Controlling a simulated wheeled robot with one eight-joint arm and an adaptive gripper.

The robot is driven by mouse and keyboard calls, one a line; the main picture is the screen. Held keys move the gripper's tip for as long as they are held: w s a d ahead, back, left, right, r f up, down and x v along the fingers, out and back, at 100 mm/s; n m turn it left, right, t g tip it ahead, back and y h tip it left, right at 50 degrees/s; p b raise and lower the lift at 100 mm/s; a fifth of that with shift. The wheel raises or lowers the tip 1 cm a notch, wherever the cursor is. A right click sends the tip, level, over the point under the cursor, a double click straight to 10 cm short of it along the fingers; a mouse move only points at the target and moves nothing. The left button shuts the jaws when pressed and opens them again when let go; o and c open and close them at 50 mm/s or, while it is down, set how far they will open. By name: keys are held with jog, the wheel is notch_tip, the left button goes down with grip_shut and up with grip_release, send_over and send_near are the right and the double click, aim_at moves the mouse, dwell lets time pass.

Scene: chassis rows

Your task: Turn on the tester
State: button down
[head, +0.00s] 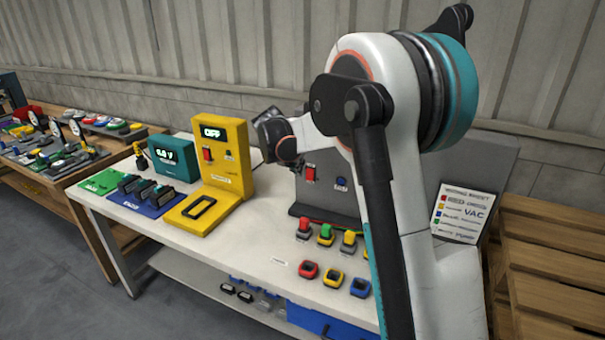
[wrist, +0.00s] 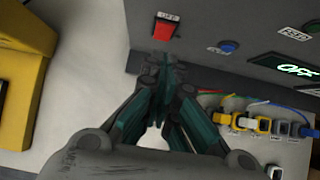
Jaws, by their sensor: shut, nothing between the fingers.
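A grey panel unit (head: 325,205) stands at the back of the bench, partly hidden behind my arm. It also fills the top of the wrist view (wrist: 235,65), with a red switch (wrist: 165,28), a blue button (wrist: 228,47) and a lit display (wrist: 297,69) reading OFF. My gripper (wrist: 170,68) is shut and empty, its tips just below the red switch in the picture; I cannot tell whether they touch the panel. A yellow unit (head: 237,150) to the left has its own red switch (head: 208,153) and a display (head: 213,132) reading OFF. I cannot tell which unit is the tester.
A teal meter (head: 171,157) reading 0.0 V stands left of the yellow unit, beside a blue mat (head: 150,208) with dark blocks. Several coloured plugs (head: 325,235) lie in front of the grey panel. A sign (head: 460,212) stands at right.

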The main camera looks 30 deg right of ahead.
aim_at(310, 175)
jog(key=shift+v, duration=1.3)
jog(key=s+a+f, duration=0.1)
jog(key=s+a+f+p, duration=0.1)
jog(key=shift+a+f, duration=0.2)
jog(key=shift+a, duration=0.1)
jog(key=shift+d+f, duration=0.1)
jog(key=w+d+r+b+x, duration=0.1)
jog(key=b+x, duration=0.4)
jog(key=x, duration=0.7)
jog(key=shift+w+d+r, duration=0.15)
jog(key=shift+w+d, duration=0.2)
jog(key=shift+d, duration=0.15)
